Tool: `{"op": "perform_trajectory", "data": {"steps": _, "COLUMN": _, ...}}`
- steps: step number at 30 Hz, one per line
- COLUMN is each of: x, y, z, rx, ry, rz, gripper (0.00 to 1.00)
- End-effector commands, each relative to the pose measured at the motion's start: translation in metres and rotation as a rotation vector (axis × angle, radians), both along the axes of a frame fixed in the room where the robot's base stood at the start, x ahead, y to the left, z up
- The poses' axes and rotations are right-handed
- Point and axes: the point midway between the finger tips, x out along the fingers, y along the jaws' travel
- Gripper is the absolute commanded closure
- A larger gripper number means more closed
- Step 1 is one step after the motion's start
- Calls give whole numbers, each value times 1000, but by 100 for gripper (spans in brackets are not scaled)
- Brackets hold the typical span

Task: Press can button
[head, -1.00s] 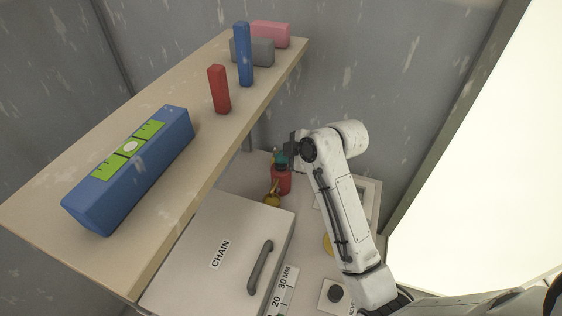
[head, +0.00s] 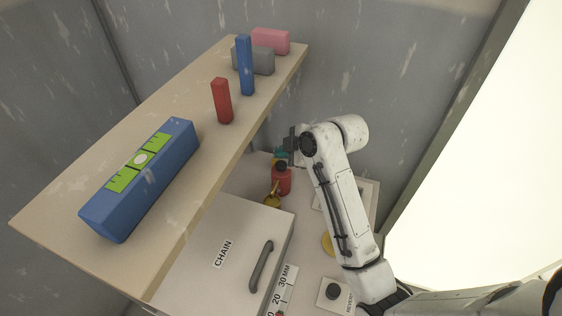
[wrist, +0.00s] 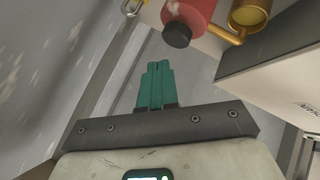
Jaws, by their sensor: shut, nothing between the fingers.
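A red can (head: 282,181) with a dark cap stands on the bench beyond the chain box. A brass spout and cup (head: 272,200) are beside it. In the wrist view the red can (wrist: 190,14), its dark cap (wrist: 177,36) and the brass part (wrist: 250,14) show at the top. My gripper (wrist: 157,68) has teal fingers, shut and empty, pointing up in the picture, apart from the can and to its left. I cannot tell which part is the can button.
A shelf (head: 55,215) with a blue level (head: 140,180), a red block (head: 222,101) and a blue block (head: 246,66) overhangs the left. A box marked CHAIN (head: 205,255) is below. A black knob (head: 333,291) and a yellow disc (head: 327,243) lie right of it.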

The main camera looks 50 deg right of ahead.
Motion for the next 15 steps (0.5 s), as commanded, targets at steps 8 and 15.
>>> {"op": "perform_trajectory", "data": {"steps": 8, "x": 0, "y": 0, "z": 31, "rx": 0, "ry": -1, "rz": -1, "gripper": 100}}
{"op": "perform_trajectory", "data": {"steps": 15, "x": 0, "y": 0, "z": 42, "rx": 0, "ry": 0, "rz": 0, "gripper": 100}}
